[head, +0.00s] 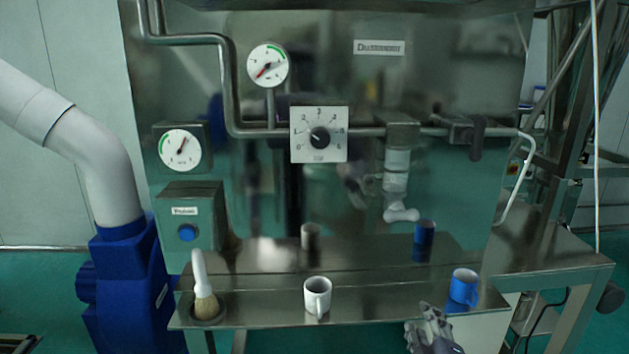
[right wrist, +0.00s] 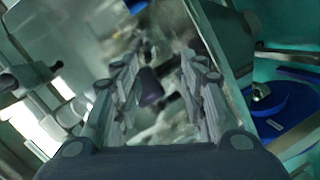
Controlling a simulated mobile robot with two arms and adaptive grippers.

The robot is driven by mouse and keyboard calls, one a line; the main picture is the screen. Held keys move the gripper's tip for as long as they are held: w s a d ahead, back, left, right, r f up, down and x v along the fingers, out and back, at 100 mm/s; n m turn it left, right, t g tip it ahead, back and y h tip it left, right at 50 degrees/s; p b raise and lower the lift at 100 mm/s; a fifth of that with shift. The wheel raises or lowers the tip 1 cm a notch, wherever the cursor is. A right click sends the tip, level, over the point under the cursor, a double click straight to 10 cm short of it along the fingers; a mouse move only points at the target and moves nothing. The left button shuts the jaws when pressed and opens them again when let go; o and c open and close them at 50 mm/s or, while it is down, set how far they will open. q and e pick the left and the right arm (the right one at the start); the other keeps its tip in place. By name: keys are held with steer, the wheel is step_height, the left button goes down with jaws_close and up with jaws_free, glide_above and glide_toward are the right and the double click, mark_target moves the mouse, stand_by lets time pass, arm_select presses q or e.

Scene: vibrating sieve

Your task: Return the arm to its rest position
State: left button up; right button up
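My right gripper (head: 428,322) is at the lower right of the head view, at the front edge of the steel shelf, between the white mug and the blue mug and apart from both. In the right wrist view, its two fingers (right wrist: 157,75) stand apart with nothing held between them; a reflecting steel surface shows behind. Only the hand shows in the head view; the rest of my right arm is out of the picture. My left gripper is not in view.
The steel shelf (head: 255,315) carries a brush (head: 203,285), a white mug (head: 317,296) and a blue mug (head: 463,288). Behind it, a steel panel holds a dial (head: 319,135), gauges (head: 268,65) and a valve (head: 399,190). A blue machine (head: 125,285) stands left.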

steer(key=s+a+f+m+g+y, duration=0.1)
steer(key=s+f+m+g, duration=0.4)
steer(key=s, duration=0.6)
steer(key=s+a+f+m+g, duration=0.1)
steer(key=s+f+g, duration=0.2)
steer(key=s+f, duration=0.65)
steer(key=s+a+f+m+g+y, duration=0.1)
steer(key=s+a+f+m+g, duration=0.2)
steer(key=s, duration=0.9)
step_height(320, 180, down, 28)
steer(key=s+d+g+b, duration=0.1)
steer(key=s+g, duration=0.1)
steer(key=s+d+f+g+b, duration=0.1)
steer(key=s+d+f, duration=0.2)
steer(key=s+f, duration=1.3)
steer(key=shift+s+d+f, duration=0.15)
steer(key=shift+d+f, duration=0.05)
steer(key=shift+f, duration=0.3)
